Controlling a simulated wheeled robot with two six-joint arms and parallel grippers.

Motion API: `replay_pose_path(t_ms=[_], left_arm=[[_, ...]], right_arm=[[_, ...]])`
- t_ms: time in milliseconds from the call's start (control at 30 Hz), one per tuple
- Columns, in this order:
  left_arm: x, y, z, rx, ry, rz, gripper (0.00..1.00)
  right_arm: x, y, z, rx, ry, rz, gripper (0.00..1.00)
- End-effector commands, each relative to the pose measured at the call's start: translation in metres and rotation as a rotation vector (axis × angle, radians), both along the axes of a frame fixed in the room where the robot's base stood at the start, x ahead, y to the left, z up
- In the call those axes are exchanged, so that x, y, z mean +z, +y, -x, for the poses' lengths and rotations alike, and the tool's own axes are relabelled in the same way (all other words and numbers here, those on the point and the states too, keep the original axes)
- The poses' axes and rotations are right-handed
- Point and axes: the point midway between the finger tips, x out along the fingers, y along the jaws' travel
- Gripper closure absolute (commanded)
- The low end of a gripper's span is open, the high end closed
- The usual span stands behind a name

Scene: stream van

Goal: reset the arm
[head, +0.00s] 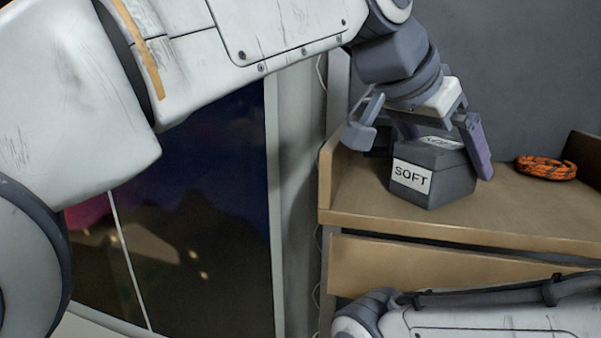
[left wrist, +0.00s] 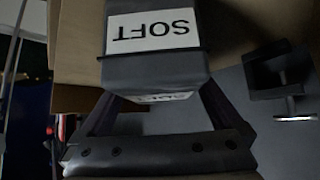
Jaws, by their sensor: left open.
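My left gripper (head: 424,142) is open above a dark grey box (head: 450,187) on the wooden shelf (head: 510,218). Its fingers are apart on either side of the box's top. I cannot tell whether they touch it. A white label on the box's front reads SOFT, and a second label on its top is partly hidden by the gripper. In the left wrist view the box (left wrist: 150,68) is upside down in the picture, in front of the open fingers of the left gripper (left wrist: 155,105). My right gripper is not in view.
An orange coil of rope or cable (head: 546,168) lies on the shelf right of the box. A drawer-like wooden front (head: 440,268) is below the shelf. A dark bracket-like thing (left wrist: 268,72) shows in the left wrist view. A dark window (head: 190,225) is at left.

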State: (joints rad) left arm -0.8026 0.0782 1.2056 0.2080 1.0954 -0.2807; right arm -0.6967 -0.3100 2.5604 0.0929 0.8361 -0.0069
Motion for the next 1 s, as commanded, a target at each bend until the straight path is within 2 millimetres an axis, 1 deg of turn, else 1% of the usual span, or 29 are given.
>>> replay_pose_path(t_ms=[100,200,567,733,867,1000], left_arm=[[0.007,0.000,-0.001,0.001,0.001,-0.001,0.00],[0.010,0.000,0.000,0.001,0.002,-0.002,0.00],[0.011,0.001,0.000,0.001,0.003,-0.003,0.00],[0.004,0.001,0.000,0.001,0.003,-0.003,0.00],[-0.012,0.001,0.001,0.000,0.004,-0.005,0.00],[0.008,0.017,0.008,0.001,-0.003,0.003,0.00]], right_arm=[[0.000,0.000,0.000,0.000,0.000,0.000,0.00],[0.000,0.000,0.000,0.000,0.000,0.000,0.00],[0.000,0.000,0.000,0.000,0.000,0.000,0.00],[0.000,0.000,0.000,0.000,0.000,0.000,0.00],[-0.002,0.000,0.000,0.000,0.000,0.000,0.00],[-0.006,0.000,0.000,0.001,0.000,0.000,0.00]])
